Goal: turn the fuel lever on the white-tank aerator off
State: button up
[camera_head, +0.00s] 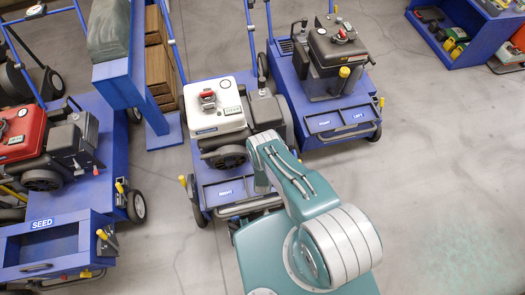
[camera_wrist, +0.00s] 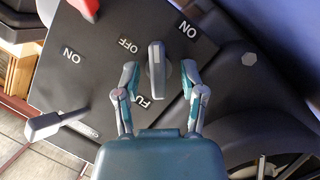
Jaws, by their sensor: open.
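The white-tank aerator (camera_head: 216,118) stands in the middle of the head view, its fuel controls hidden behind my arm there. In the wrist view a grey fuel lever (camera_wrist: 156,58) stands out from a dark panel (camera_wrist: 105,75). It points up the picture, between an OFF label (camera_wrist: 128,45) on its left and an ON label (camera_wrist: 188,29) on its right. A partly covered FUEL label (camera_wrist: 143,101) lies below it. My gripper (camera_wrist: 159,70) is open, one finger on each side of the lever with visible gaps. I cannot tell its depth relative to the lever.
A second grey lever (camera_wrist: 45,126) juts out at the panel's lower left. A red part (camera_wrist: 86,8) shows at the top. A red-tank machine (camera_head: 22,130) stands left and a dark-tank machine (camera_head: 335,50) stands behind right. Open floor (camera_head: 450,170) lies to the right.

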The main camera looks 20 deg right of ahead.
jog(key=shift+w, duration=0.1)
grip_shut()
jog(key=shift+n+h, duration=0.3)
jog(key=shift+n, duration=0.3)
grip_release()
jog(key=shift+a, duration=0.1)
